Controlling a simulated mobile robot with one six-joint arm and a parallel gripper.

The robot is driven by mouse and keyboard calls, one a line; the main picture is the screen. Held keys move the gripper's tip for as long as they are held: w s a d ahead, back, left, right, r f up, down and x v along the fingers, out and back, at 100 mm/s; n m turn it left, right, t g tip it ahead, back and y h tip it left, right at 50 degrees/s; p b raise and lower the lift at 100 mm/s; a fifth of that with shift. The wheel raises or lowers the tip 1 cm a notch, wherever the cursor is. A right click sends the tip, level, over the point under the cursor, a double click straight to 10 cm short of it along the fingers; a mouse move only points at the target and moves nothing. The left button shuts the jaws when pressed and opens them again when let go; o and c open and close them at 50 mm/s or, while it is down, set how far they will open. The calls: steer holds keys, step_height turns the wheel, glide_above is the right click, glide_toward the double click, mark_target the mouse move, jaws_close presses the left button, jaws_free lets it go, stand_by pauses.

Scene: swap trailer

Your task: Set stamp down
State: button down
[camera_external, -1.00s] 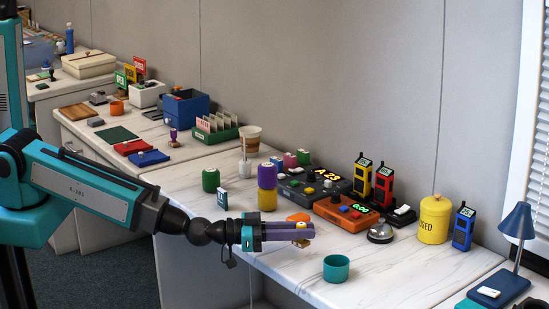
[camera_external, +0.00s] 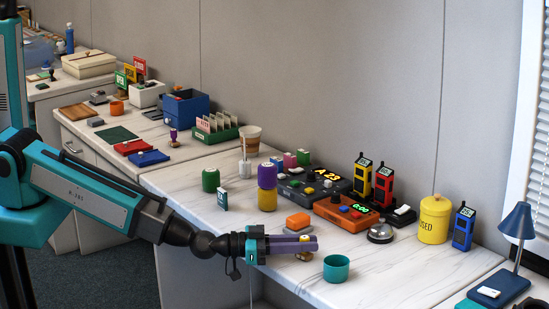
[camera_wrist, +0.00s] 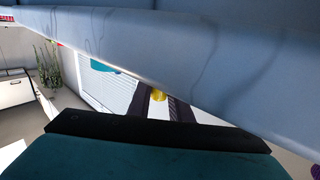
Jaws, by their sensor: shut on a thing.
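My gripper (camera_external: 310,243) has purple fingers and reaches right over the front part of the marble-look desk (camera_external: 215,236) in the external view. It is shut on the stamp (camera_external: 304,257), a small piece with a yellow top and a tan lower part. The stamp's middle is hidden by the fingers. I cannot tell whether its underside touches the desk. In the wrist view, the stamp's yellow part (camera_wrist: 158,95) shows between the dark fingers.
A teal cup (camera_external: 337,268) stands just right of the gripper. An orange-and-grey block (camera_external: 298,222) lies just behind it. A purple-and-yellow cylinder stack (camera_external: 267,186), an orange console (camera_external: 345,213) and a bell (camera_external: 381,233) stand farther back.

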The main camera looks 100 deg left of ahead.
steer(key=c, duration=1.6)
jaws_free()
steer(key=shift+s, duration=0.15)
steer(key=shift+s+d+b, duration=0.15)
steer(key=shift+s+b, duration=0.1)
steer(key=shift+s, duration=0.7)
steer(key=shift+s+d+b, duration=0.15)
steer(key=shift+s+b, duration=0.05)
steer(key=shift+s, duration=0.75)
steer(key=shift+s+r+p, duration=0.15)
steer(key=shift+s+p, duration=0.3)
steer(key=shift+p, duration=0.1)
steer(key=s+p, duration=0.1)
steer(key=p, duration=0.2)
steer(key=s+p, duration=0.2)
steer(key=p, duration=0.1)
steer(key=shift+d+p, duration=0.3)
steer(key=shift+d, duration=0.05)
steer(key=shift+s+d+f+p, duration=0.1)
steer(key=shift+s+d+p, duration=0.05)
steer(key=shift+s+p, duration=0.9)
steer(key=shift+s+d+f+p, duration=0.15)
steer(key=shift+s+p, duration=0.65)
steer(key=shift+p, duration=0.5)
steer(key=shift+s+d+r+p, duration=0.1)
steer(key=shift+s+d+p, duration=0.05)
steer(key=shift+s+p, duration=0.9)
steer(key=shift+o, duration=0.4)
